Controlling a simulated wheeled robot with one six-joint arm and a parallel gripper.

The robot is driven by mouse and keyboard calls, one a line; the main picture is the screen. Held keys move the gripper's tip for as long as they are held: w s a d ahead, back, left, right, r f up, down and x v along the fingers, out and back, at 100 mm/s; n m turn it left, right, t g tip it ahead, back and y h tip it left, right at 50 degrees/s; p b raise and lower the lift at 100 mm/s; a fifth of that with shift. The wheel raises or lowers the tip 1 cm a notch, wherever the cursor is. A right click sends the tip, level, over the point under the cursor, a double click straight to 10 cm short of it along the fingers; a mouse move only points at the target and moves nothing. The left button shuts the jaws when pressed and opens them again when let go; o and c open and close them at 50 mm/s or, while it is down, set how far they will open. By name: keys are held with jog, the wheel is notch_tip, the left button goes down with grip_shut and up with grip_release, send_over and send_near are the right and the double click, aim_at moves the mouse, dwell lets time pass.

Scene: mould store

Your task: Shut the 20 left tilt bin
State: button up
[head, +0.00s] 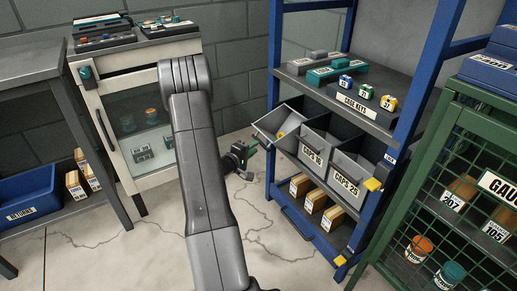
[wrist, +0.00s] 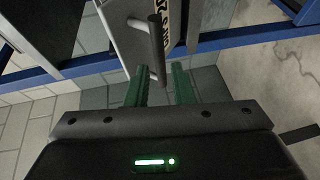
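The left tilt bin (head: 284,118) is in the blue rack, tipped out and open, with a little yellow showing inside. Its front panel (wrist: 122,30) fills the upper middle of the wrist view, with a dark bar handle (wrist: 156,45) and a partly cut-off label. My gripper (head: 250,147) is just left of and below this bin. In the wrist view my green fingers (wrist: 159,76) are apart, with the handle's near end between them in the picture. I cannot tell whether they touch it. The two bins to the right, the middle bin (head: 315,152) and right bin (head: 348,179), sit upright.
Above the bins is a shelf (head: 318,89) with coloured key blocks. Boxes (head: 315,201) stand on the lower shelf. A green mesh cage (head: 440,190) is at right. A white glass-door cabinet (head: 135,105) and a blue crate (head: 28,193) are at left. Floor in front is clear.

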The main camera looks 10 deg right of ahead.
jog(key=shift+b+x, duration=0.45)
jog(key=shift+x, duration=1.6)
grip_shut()
jog(key=shift+r, duration=0.15)
